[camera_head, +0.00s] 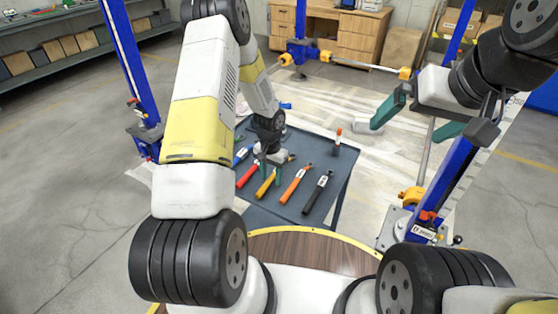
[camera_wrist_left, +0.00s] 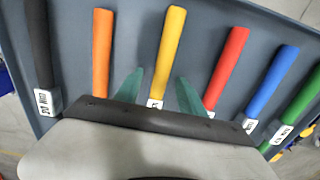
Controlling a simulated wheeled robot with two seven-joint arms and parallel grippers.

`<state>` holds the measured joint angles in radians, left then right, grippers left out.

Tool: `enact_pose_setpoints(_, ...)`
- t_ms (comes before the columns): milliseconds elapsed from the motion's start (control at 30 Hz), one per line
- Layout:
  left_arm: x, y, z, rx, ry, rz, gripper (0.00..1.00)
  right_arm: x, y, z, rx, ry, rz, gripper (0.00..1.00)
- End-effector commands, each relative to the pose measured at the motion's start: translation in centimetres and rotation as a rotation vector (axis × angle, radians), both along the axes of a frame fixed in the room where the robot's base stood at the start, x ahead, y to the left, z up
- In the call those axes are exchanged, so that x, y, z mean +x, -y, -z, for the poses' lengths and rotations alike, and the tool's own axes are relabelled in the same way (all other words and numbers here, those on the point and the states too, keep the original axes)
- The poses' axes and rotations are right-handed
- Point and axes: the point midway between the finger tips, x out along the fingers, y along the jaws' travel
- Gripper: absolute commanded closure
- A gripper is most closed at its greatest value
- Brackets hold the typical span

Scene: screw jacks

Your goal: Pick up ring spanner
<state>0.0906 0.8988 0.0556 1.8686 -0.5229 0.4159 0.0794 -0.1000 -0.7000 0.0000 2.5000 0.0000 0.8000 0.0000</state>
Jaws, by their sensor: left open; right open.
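Several long tools with coloured handles lie side by side on a dark grey table (camera_head: 327,225). They include a red one (camera_head: 248,175), a yellow one (camera_head: 264,188), an orange one (camera_head: 291,190) and a black one (camera_head: 316,195). White labels sit by the handles, too small or too hidden to read, so I cannot tell which is the ring spanner. My left gripper (camera_head: 271,173) is open and empty above the yellow tool. In the left wrist view its fingers lie either side of the yellow handle (camera_wrist_left: 170,45), hiding its head end. My right gripper (camera_head: 420,116) is open and empty, raised at the right.
A blue tool (camera_wrist_left: 271,82) and a green one (camera_wrist_left: 302,106) lie beyond the red one. A small dark cylinder with an orange top (camera_head: 337,142) stands near the table's far edge. Blue lift posts (camera_head: 133,60) rise left and right. A wooden desk (camera_head: 355,35) stands behind.

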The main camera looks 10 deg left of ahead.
Motion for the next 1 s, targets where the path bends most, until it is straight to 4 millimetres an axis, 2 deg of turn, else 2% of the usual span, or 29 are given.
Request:
enact_pose_setpoints(167,0.00,-0.01,-0.03,0.000,0.000,0.000,0.55,0.00,0.00,0.00,0.000,0.000,0.000,0.00)
enact_pose_setpoints(400,-0.01,0.00,-0.04,0.000,0.000,0.000,1.00,0.00,0.00,0.00,0.000,0.000,0.000,0.00)
enact_pose_setpoints(1000,-0.01,-0.03,-0.06,0.000,0.000,0.000,1.00,0.00,0.00,0.00,0.000,0.000,0.000,0.00)
